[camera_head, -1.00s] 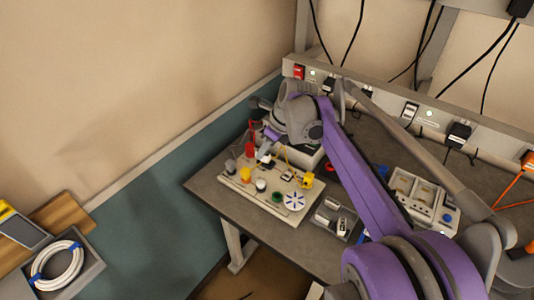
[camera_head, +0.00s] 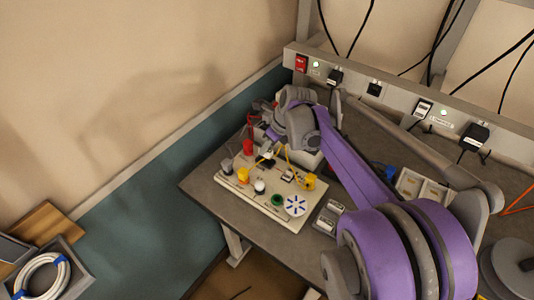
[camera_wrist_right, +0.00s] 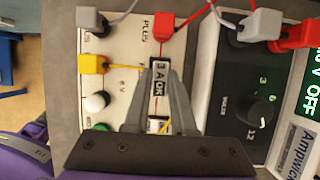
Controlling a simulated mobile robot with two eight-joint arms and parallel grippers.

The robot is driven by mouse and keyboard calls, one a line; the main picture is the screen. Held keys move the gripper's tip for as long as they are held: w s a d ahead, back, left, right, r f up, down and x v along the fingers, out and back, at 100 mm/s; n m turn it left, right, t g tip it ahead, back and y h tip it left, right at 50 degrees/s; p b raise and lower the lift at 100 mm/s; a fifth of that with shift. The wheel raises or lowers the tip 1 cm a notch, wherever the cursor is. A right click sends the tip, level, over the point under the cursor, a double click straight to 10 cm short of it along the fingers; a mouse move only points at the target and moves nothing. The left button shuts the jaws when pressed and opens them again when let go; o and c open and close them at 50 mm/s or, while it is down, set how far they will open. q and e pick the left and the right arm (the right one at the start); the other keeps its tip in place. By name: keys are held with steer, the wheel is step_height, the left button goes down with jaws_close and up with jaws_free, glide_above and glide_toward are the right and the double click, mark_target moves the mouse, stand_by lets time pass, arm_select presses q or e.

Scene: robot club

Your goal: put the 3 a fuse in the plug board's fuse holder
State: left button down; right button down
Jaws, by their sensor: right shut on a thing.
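The white plug board (camera_head: 238,199) lies on the grey bench, and it fills the left middle of the right wrist view (camera_wrist_right: 120,55). My right gripper (camera_head: 268,134) is over the board's back edge. In the right wrist view its fingers (camera_wrist_right: 162,76) point at the board and are shut on the 3 A fuse (camera_wrist_right: 159,82), a small light piece marked "3 A OK". The fuse is close to the board; whether it touches a holder I cannot tell. The fuse holder is not clearly visible, partly hidden by the fingers. My left gripper is not in view.
Red, yellow and grey plugs with leads stand around the fingers, including a yellow plug (camera_wrist_right: 93,64) and a red plug (camera_wrist_right: 163,26). A dark power supply with a knob (camera_wrist_right: 262,112) stands close on the right. A small grey tray (camera_head: 329,218) sits beside the board.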

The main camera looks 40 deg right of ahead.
mark_target(269, 151)
steer(key=shift+f, duration=1.55)
steer(key=shift+f, duration=0.15)
steer(key=c, duration=0.7)
jaws_free()
steer(key=shift+c, duration=0.2)
